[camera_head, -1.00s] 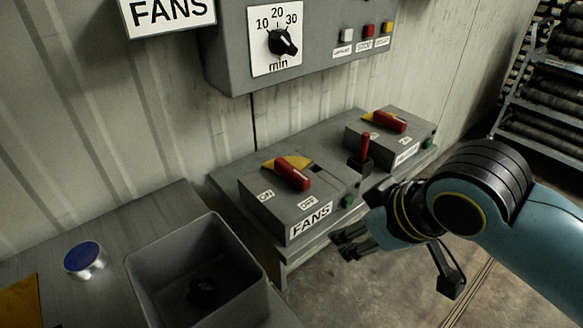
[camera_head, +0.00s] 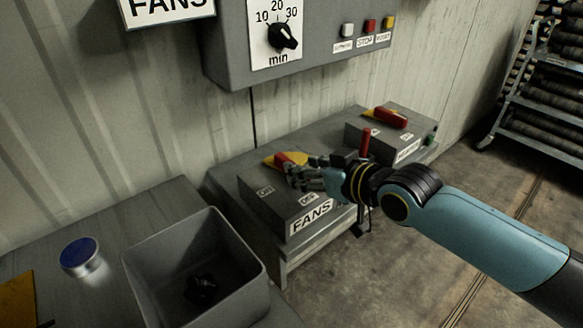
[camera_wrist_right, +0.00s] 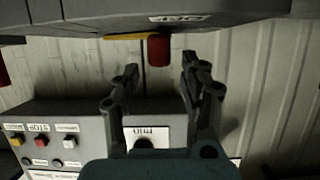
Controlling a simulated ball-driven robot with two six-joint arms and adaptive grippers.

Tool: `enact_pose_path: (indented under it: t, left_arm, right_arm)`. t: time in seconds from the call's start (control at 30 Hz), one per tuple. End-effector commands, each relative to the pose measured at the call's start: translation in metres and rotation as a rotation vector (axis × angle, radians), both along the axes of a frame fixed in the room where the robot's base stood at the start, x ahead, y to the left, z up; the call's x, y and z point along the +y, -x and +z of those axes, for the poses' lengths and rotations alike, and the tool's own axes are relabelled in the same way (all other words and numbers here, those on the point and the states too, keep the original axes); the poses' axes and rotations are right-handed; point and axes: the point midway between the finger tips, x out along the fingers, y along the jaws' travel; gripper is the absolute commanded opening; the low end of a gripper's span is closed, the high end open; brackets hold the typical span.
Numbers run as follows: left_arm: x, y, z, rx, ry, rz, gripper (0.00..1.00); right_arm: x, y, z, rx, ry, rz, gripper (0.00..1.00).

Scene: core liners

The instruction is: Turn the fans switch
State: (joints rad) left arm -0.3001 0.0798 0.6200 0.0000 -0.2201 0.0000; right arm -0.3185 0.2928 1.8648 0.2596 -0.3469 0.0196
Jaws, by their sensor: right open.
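The fans switch box (camera_head: 268,208) is grey, with "FANS" on its front and ON and OFF labels on top. Its red handle (camera_head: 284,159) on a yellow plate is partly hidden behind my right gripper (camera_head: 300,172). In the right wrist view, which is upside down, the red handle (camera_wrist_right: 158,48) shows at the top, between and just beyond the two fingertips of my right gripper (camera_wrist_right: 160,66). The fingers are spread apart and hold nothing. I cannot tell whether they touch the handle. My left gripper is not in view.
A second switch box (camera_head: 385,143) with a red handle stands behind to the right, with an upright red lever (camera_head: 365,143) between the boxes. A timer panel (camera_head: 235,55) hangs above. A grey open bin (camera_head: 255,285) and blue-topped round button (camera_head: 80,255) are at the lower left.

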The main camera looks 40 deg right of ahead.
Motion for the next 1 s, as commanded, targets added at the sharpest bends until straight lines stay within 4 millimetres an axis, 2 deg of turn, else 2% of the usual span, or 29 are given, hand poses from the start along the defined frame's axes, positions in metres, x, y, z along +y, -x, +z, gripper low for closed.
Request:
enact_pose_path:
  t: [0.1, 0.3, 0.63, 1.0]
  left_arm:
    - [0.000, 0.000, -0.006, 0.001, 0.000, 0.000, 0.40]
    - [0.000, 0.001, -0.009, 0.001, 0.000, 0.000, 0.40]
    - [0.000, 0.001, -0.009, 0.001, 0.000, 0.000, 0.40]
    - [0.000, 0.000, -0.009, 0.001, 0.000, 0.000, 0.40]
  right_arm:
    - [0.002, -0.021, -0.010, -0.001, -0.002, -0.002, 0.44]
    - [0.003, -0.042, -0.018, 0.001, 0.000, -0.001, 0.44]
    - [0.004, -0.047, -0.020, 0.001, 0.000, -0.001, 0.44]
    - [0.004, -0.046, -0.020, 0.001, 0.001, -0.001, 0.00]
